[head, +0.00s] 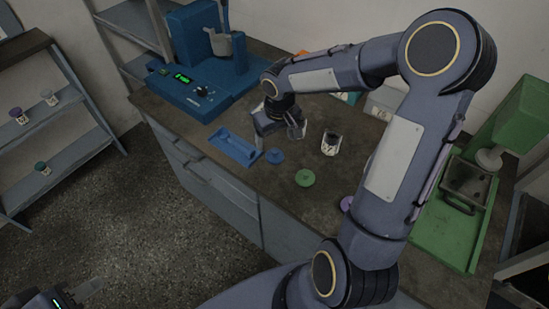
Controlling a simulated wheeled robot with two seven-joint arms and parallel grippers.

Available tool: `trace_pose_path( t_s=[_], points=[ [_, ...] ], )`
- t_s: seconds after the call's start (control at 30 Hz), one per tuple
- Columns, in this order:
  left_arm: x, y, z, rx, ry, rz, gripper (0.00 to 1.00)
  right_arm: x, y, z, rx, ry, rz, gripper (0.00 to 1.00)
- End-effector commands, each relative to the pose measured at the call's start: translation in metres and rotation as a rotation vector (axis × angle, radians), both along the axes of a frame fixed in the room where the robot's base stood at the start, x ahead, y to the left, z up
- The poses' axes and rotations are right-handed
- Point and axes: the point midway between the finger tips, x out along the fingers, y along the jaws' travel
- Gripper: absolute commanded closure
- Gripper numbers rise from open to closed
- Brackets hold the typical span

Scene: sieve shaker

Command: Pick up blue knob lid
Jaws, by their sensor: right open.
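The blue knob lid (276,156) lies on the dark worktop, just right of a blue tray (226,142). My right gripper (279,138) is open above and just behind the lid, with its fingers pointing down. No lid shows between its fingers. My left gripper (80,293) is only partly in view at the bottom left corner, far from the worktop, and its jaw opening cannot be made out.
A green knob lid (305,178) and a partly hidden purple lid (346,204) lie nearby. A labelled jar (331,143) stands right of my gripper. A blue machine (199,90) stands behind, and a green device (446,228) stands at right. Shelves (70,150) hold small jars.

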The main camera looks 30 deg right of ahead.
Motion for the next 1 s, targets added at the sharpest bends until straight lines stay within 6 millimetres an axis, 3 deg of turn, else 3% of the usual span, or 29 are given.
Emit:
trace_pose_path(
  t_s=[0.53, 0.87, 1.0],
  points=[
    [0.000, 0.000, 0.006, 0.000, 0.000, 0.000, 0.64, 0.012, -0.003, -0.070, 0.002, 0.005, 0.003, 0.24],
    [0.000, 0.000, 0.005, 0.000, 0.000, 0.000, 0.64, 0.013, -0.003, -0.077, 0.001, 0.002, 0.002, 0.24],
    [0.000, 0.000, 0.005, 0.000, 0.000, 0.000, 0.64, 0.013, -0.003, -0.077, 0.001, 0.002, 0.002, 0.42]
  ],
)
